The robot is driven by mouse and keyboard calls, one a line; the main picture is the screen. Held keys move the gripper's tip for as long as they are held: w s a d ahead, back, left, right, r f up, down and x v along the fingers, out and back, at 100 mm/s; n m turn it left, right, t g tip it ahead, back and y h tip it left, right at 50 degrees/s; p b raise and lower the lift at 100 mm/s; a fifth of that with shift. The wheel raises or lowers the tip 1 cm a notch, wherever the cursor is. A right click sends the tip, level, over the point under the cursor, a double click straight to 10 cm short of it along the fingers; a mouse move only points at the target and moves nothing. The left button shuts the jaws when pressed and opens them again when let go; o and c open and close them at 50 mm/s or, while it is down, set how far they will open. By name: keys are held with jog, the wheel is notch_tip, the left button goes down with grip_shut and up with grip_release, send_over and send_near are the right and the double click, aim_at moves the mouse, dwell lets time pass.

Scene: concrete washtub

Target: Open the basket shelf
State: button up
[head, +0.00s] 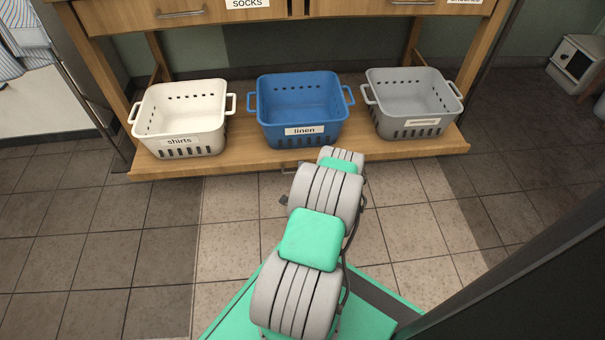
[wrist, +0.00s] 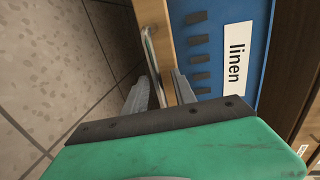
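The basket shelf (head: 240,160) is the low wooden board under the drawers, carrying three baskets. It also shows in the wrist view as a wooden strip (wrist: 152,14). A thin metal handle (wrist: 150,48) runs along its front edge; in the head view a bit of the handle (head: 289,170) shows left of my arm. My gripper (wrist: 160,90) is at this edge, with its fingers apart. The handle and board edge pass between the fingers; I cannot tell whether the fingers touch them. In the head view my arm hides the gripper.
A white "shirts" basket (head: 180,145), a blue "linen" basket (head: 270,131) and a grey basket (head: 395,128) stand on the shelf. Drawers with a "SOCKS" label (head: 247,3) are above. Tiled floor (head: 120,220) in front is clear. A dark post (head: 530,265) stands at right.

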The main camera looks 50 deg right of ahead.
notch_tip(320, 180, up, 3)
jog(key=shift+d+r+p, duration=0.1)
jog(key=shift+r+p, duration=0.1)
jog(key=shift+p, duration=0.65)
jog(key=o, duration=0.8)
notch_tip(320, 180, up, 6)
jog(key=s+a+p, duration=0.3)
jog(key=shift+f+p, duration=0.25)
jog(key=shift+p, duration=0.1)
jog(key=s+a+r+p, duration=0.1)
jog(key=s+a, duration=0.1)
jog(key=s+a+r+p, duration=0.1)
jog(key=a+r, duration=0.1)
jog(key=shift+s+a+r+p, duration=0.15)
jog(key=shift+s+r+p, duration=0.15)
jog(key=shift+s+p, duration=0.05)
jog(key=shift+c, duration=0.6)
jog(key=v, duration=0.3)
jog(key=shift+a+r+p, duration=0.1)
jog(key=shift+a+p, duration=0.15)
jog(key=shift+p, duration=0.15)
jog(key=c, duration=0.7)
jog(key=shift+s+a, duration=0.15)
jog(key=shift+a, duration=0.25)
jog(key=shift+f, duration=0.2)
